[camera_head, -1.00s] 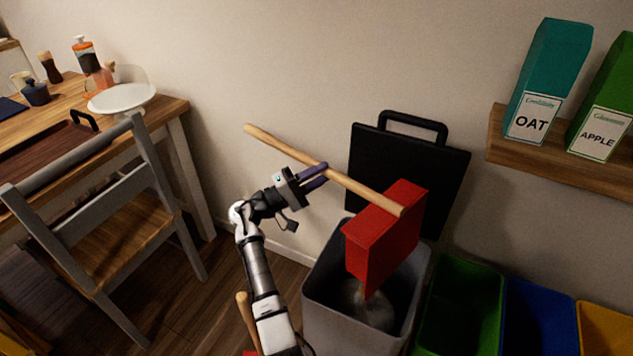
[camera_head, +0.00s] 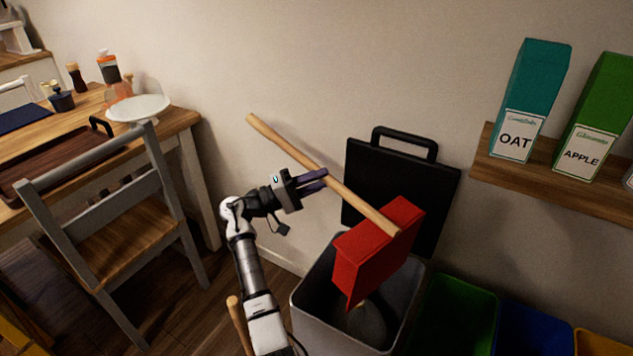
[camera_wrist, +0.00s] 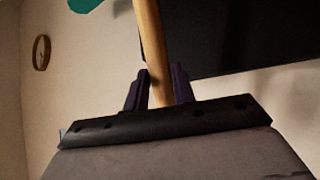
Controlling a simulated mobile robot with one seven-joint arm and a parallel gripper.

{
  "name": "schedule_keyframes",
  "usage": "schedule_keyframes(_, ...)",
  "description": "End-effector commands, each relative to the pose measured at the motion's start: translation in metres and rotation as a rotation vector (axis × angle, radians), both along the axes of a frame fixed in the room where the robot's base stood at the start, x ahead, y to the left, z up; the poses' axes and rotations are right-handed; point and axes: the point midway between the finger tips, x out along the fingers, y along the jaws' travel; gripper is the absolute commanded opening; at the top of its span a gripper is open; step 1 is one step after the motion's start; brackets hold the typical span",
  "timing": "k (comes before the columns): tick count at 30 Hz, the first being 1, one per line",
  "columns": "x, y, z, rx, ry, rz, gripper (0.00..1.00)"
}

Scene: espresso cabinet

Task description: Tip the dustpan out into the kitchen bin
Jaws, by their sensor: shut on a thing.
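The dustpan has a red pan (camera_head: 378,248) on a long wooden handle (camera_head: 283,147). My gripper (camera_head: 318,180) is shut on the handle near its middle, which the wrist view also shows between the two fingers (camera_wrist: 158,90). The red pan hangs tilted steeply over the open top of the grey kitchen bin (camera_head: 318,312). The bin's black lid (camera_head: 405,190) stands open against the wall. A pale greyish lump (camera_head: 366,322) shows in the bin below the pan; I cannot tell exactly what it is. The pan's inside is hidden.
Green (camera_head: 458,318) and blue (camera_head: 535,332) bins stand right of the grey bin. A wooden shelf (camera_head: 560,185) with cartons is above them. A grey chair (camera_head: 105,205) and a wooden table (camera_head: 185,122) are at left.

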Motion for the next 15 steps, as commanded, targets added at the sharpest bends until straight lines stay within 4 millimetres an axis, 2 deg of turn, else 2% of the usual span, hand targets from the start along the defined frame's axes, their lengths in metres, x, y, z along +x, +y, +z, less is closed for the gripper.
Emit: schedule_keyframes(15,-0.025,-0.019,0.037,0.076,-0.104,0.0,0.0)
